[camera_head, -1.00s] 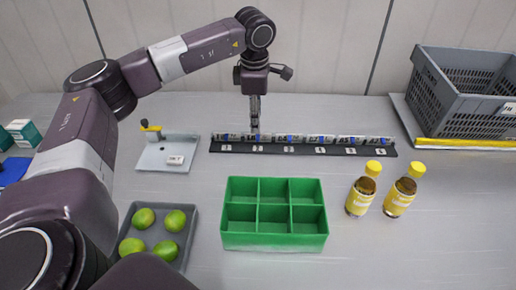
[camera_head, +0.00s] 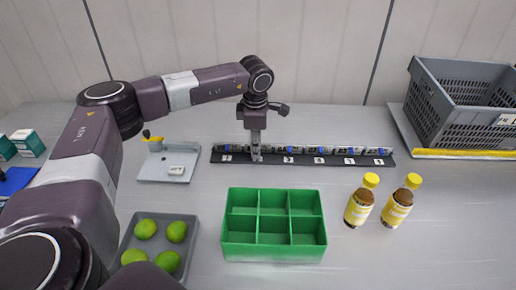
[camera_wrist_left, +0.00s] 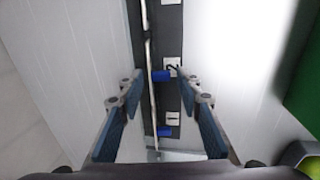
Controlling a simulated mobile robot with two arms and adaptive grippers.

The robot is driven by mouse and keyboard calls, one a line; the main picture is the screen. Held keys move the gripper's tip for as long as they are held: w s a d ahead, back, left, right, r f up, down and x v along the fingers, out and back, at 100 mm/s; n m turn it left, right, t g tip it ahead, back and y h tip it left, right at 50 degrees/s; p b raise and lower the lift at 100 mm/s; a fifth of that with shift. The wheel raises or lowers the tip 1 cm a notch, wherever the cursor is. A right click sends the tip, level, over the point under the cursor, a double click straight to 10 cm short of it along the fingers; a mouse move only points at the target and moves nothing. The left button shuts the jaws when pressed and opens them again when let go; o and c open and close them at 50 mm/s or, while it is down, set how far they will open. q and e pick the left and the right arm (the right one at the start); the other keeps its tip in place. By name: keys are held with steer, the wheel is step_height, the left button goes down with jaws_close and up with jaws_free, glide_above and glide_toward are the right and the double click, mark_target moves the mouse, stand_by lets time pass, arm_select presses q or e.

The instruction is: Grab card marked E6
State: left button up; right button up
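A long black rack (camera_head: 215,157) lies across the back of the table, with a row of small cards (camera_head: 318,149) standing in it, blue marks on them and white number labels in front. The card markings are too small to read, so I cannot tell which is E6. My left gripper (camera_head: 257,157) points down at the rack's second place from the left and hides it. In the left wrist view my left gripper (camera_wrist_left: 160,80) is open, its fingers either side of the rack by label 2 (camera_wrist_left: 172,67). Label 1 (camera_wrist_left: 172,119) shows below. My right gripper is not in view.
A green compartment box (camera_head: 274,252) stands in front of the rack, with two yellow-capped bottles (camera_head: 360,203) to its right. A grey plate (camera_head: 155,171) with a yellow lever and a tray (camera_head: 188,222) of limes are at left. A grey crate (camera_head: 480,100) stands at back right.

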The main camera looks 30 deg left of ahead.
arm_select(q)
steer(key=c, duration=0.6)
steer(key=shift+r, duration=0.1)
